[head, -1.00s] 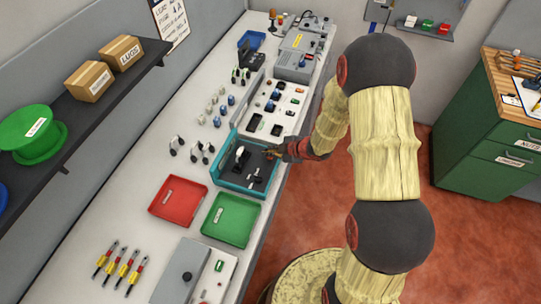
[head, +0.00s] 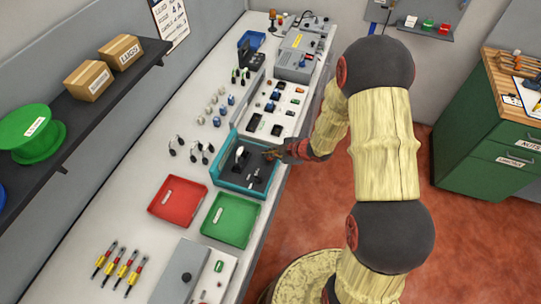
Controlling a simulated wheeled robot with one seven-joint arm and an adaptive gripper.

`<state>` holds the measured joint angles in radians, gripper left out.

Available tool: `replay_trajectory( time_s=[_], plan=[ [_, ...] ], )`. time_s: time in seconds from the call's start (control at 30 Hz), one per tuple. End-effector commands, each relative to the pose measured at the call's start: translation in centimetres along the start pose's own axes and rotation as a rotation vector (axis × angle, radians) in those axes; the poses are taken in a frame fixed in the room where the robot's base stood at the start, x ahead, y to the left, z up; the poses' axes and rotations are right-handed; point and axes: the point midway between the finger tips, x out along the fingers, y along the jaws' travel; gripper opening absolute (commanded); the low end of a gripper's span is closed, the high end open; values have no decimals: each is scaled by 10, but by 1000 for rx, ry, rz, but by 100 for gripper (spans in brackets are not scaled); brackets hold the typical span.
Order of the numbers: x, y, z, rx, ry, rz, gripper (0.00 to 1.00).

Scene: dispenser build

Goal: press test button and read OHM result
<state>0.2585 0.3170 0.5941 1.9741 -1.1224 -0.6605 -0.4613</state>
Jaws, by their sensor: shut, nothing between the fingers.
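My gripper (head: 272,153) is shut and empty, at the right edge of a teal-walled fixture (head: 238,187) with a dark bed. I cannot tell whether its tips touch anything there. A pale upright part (head: 241,152) and a few small light pieces stand in the fixture, left of and below my gripper. No test button or OHM reading can be made out. A grey instrument box (head: 296,62) with a yellow label stands at the bench's far end. A grey box with a dark round knob (head: 186,277) is at the near end.
A red tray (head: 177,202) and a green tray (head: 231,220) lie on the bench nearer than the fixture. A pale panel with several small parts (head: 276,107) lies beyond it. Several yellow-red tools (head: 118,265) lie near left. A dark shelf (head: 90,110) overhangs the left.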

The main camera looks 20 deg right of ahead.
Motion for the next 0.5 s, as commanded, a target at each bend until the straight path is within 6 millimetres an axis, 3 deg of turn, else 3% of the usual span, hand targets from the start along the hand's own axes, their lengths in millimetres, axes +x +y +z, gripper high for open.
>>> replay_trajectory(
  time_s=[0.5],
  plan=[
    [-12,9,-9,0,0,-1,0]
  ],
)
